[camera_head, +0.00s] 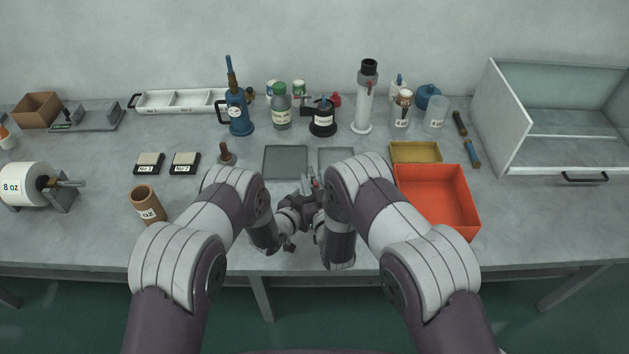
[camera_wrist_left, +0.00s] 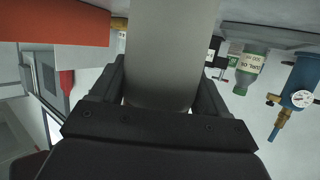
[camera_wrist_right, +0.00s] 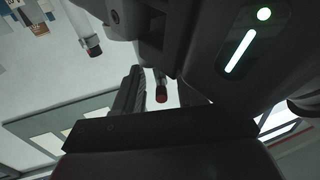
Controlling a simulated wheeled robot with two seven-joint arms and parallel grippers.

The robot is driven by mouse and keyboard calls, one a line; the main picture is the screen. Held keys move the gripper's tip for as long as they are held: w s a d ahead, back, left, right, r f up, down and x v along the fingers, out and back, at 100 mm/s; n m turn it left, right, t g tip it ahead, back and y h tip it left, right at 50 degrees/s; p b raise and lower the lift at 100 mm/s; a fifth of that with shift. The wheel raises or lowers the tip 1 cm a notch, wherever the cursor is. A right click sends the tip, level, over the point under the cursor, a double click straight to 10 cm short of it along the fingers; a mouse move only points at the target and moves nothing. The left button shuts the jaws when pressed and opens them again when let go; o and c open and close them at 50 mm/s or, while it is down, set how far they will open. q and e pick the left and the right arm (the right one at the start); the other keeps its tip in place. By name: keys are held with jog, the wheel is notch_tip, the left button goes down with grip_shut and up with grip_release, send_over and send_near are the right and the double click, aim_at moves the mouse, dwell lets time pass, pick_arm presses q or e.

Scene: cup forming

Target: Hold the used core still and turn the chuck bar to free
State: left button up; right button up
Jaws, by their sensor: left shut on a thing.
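My left gripper (camera_wrist_left: 163,78) is shut on a wide grey cylinder (camera_wrist_left: 172,45), likely the used core, which fills the space between its fingers in the left wrist view. In the head view my arms hide most of this core. My right gripper (camera_wrist_right: 160,98) looks open in the right wrist view. In the head view the right gripper (camera_head: 316,198) is close to the left one, low at the middle near the table's front edge.
An orange-red tray (camera_head: 440,197) stands right of my right arm. A brown 'oz' cylinder (camera_head: 148,205) stands left of my left arm, with a large 8 oz roll (camera_head: 22,185) on a stand farther left. Bottles and a blue torch (camera_head: 238,112) line the back.

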jog(key=v, duration=1.2)
